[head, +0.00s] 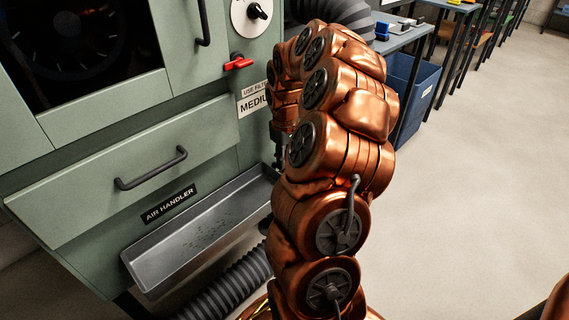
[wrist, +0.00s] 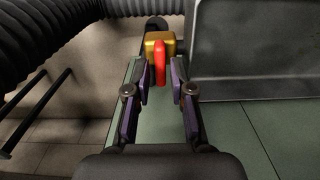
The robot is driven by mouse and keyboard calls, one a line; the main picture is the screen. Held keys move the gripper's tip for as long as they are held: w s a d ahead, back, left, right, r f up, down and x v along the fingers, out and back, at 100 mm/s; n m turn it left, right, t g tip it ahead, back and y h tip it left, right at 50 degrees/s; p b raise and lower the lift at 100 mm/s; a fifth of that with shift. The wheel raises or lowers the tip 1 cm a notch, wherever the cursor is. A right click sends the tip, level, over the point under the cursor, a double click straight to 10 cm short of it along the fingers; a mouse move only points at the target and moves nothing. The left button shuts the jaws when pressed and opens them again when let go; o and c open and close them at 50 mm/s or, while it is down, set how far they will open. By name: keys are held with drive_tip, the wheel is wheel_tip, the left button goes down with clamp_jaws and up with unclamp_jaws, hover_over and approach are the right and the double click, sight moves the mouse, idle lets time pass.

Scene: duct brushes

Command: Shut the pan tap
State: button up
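The pan tap shows in the wrist view as a brass body with a red lever handle (wrist: 160,60). The lever points toward my camera. My gripper (wrist: 161,80) is open, with one finger on each side of the red lever and a small gap visible on both sides. In the head view the tap is hidden behind my arm, and my fingertips do not show there. The grey metal drip pan (head: 185,243) sits below the air handler's drawer; its wall (wrist: 250,50) fills the right of the wrist view.
The green air handler (head: 95,205) stands at left, with a drawer handle (head: 150,168), a separate red lever (head: 238,63) and a dial (head: 257,11). A ribbed hose (wrist: 40,45) runs close by at upper left. A blue bin (head: 408,90) stands beyond my arm. The floor at right is clear.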

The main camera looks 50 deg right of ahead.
drive_tip(key=shift+f, duration=0.45)
clamp_jaws()
